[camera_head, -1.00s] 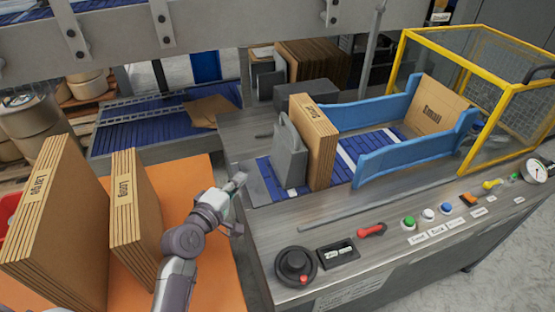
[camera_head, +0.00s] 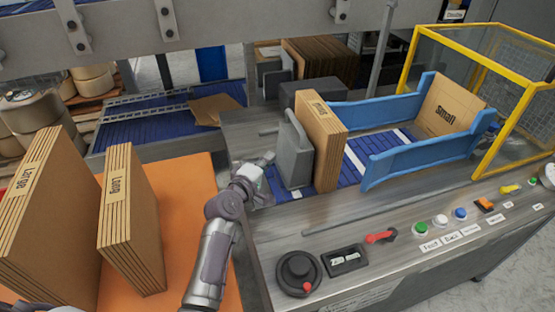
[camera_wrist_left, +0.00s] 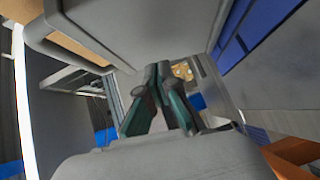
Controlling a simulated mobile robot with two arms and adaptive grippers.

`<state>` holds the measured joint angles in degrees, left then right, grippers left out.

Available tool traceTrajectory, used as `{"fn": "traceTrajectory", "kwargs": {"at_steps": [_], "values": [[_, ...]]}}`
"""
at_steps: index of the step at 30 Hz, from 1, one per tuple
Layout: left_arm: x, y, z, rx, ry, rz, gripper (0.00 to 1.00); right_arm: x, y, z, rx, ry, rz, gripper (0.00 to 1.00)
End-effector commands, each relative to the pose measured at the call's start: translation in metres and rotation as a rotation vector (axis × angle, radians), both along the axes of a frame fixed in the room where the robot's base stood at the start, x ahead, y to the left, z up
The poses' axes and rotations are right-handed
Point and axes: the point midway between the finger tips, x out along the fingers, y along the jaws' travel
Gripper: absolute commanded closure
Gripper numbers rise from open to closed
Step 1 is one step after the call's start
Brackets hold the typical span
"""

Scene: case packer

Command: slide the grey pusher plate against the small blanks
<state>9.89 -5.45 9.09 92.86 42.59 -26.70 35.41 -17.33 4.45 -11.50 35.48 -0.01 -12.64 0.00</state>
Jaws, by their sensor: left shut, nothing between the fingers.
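The grey pusher plate (camera_head: 292,153) stands upright on the blue conveyor, just left of the upright stack of small blanks (camera_head: 324,145). The plate looks very close to the stack; I cannot tell if they touch all along. My left gripper (camera_head: 266,163) is shut and empty, with its tip just left of the plate. I cannot tell whether it touches the plate. In the left wrist view, the shut fingers (camera_wrist_left: 160,100) point at a large grey surface, likely the pusher plate (camera_wrist_left: 145,30). My right gripper is not in view.
Blue side rails (camera_head: 415,160) flank the conveyor, with a blank marked Small (camera_head: 447,108) at the far end inside a yellow guard frame (camera_head: 500,65). Large blanks (camera_head: 45,215) and Long blanks (camera_head: 132,220) stand on an orange surface (camera_head: 190,205). Buttons and a red lever (camera_head: 380,237) line the front.

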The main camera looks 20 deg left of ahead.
Motion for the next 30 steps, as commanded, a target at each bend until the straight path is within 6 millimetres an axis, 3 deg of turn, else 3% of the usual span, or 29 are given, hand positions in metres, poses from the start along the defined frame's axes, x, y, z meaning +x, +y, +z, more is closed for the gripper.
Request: {"fn": "traceTrajectory", "kwargs": {"at_steps": [7,30], "values": [[0.013,-0.022,-0.004,-0.001,0.001,0.000,1.00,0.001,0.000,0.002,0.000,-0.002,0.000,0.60],[0.019,-0.030,-0.006,-0.001,0.001,-0.001,1.00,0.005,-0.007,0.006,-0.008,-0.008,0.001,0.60]]}}
